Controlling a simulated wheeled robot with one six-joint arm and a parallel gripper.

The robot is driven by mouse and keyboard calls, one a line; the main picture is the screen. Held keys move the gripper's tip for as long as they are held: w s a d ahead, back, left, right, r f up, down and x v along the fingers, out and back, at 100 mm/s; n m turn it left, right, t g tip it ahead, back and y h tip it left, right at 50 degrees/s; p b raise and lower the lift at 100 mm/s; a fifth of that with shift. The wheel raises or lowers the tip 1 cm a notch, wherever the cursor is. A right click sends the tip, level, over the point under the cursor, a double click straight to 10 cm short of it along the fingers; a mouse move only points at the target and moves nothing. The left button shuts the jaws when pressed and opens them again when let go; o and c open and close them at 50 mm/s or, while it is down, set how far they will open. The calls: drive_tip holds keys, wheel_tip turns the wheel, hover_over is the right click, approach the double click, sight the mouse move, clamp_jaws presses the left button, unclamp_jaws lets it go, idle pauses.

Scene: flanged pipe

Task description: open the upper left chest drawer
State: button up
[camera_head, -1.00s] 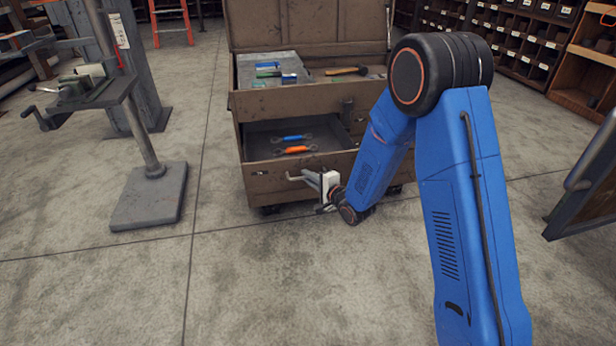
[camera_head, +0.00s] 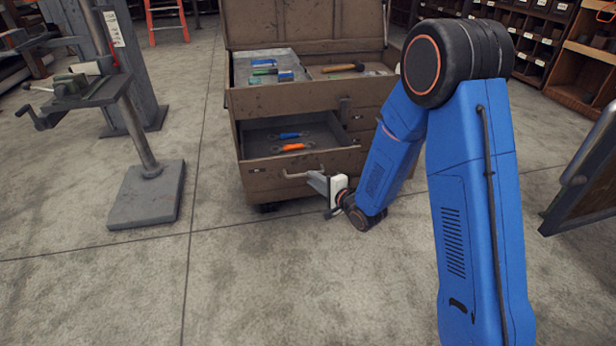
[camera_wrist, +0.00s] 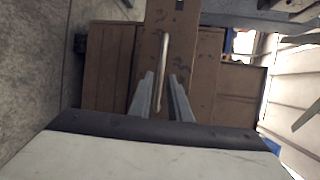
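The brown tool chest (camera_head: 300,106) stands ahead with its lid up. Its upper left drawer (camera_head: 262,175) is pulled out, showing a blue and an orange wrench (camera_head: 292,147) inside. The bar handle (camera_head: 294,175) is on the drawer's front. My gripper (camera_head: 316,180) is at the right part of this handle. In the wrist view, the handle (camera_wrist: 161,62) runs between the two spread fingers of my gripper (camera_wrist: 161,82), with gaps visible beside it. Whether either finger touches the bar cannot be told.
The top tray holds a hammer (camera_head: 338,68) and small boxes. A stand with a heavy base (camera_head: 147,192) is at the left. A dark framed panel (camera_head: 585,180) is at the right. The concrete floor (camera_head: 260,280) in front is clear.

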drive_tip(key=v, duration=0.7)
drive_tip(key=shift+w, duration=0.1)
